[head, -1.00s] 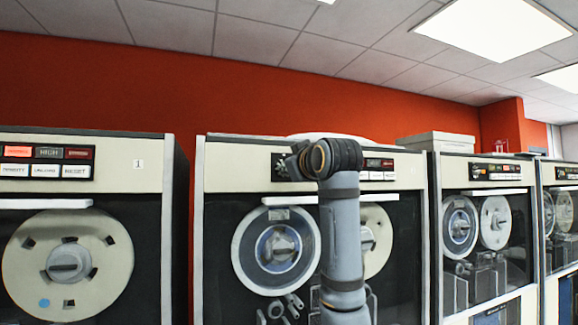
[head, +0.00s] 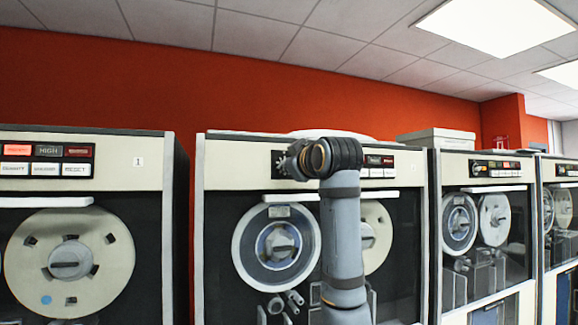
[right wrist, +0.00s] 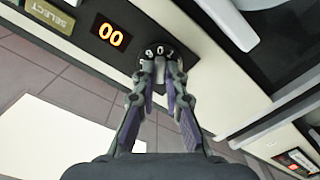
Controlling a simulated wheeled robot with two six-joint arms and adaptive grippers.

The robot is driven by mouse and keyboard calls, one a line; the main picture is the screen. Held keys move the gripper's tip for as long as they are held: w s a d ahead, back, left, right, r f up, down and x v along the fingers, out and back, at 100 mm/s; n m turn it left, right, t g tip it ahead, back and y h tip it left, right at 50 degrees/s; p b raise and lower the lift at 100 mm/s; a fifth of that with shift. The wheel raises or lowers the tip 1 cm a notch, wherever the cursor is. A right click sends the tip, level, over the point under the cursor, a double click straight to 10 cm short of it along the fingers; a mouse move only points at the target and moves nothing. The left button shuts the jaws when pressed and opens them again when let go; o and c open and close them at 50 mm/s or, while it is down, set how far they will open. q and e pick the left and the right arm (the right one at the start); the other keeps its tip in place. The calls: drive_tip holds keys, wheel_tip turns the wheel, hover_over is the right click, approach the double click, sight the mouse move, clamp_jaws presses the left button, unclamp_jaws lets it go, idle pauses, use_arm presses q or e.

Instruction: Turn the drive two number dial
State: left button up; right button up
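The number dial (right wrist: 159,52) is a dark round knob with white digits on the black panel of the tape drive, seen in the right wrist view. My right gripper (right wrist: 160,72) has its two fingertips on either side of the knob's grey front part, close around it. In the head view the right gripper (head: 291,161) is at the left of the panel on the middle drive (head: 236,152) and covers most of the dial. My left gripper is not in view.
An orange "00" display (right wrist: 111,34) and a SELECT label (right wrist: 50,15) sit beside the dial. A drive marked 1 (head: 148,150) stands at the left. More drives (head: 487,165) stand at the right. White handle bars run below the panels.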

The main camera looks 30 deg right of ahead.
drive_tip(key=o, duration=0.5)
drive_tip(key=shift+f, duration=0.1)
drive_tip(key=shift+c, duration=0.2)
drive_tip(key=v, duration=1.1)
drive_tip(key=shift+s, duration=0.4)
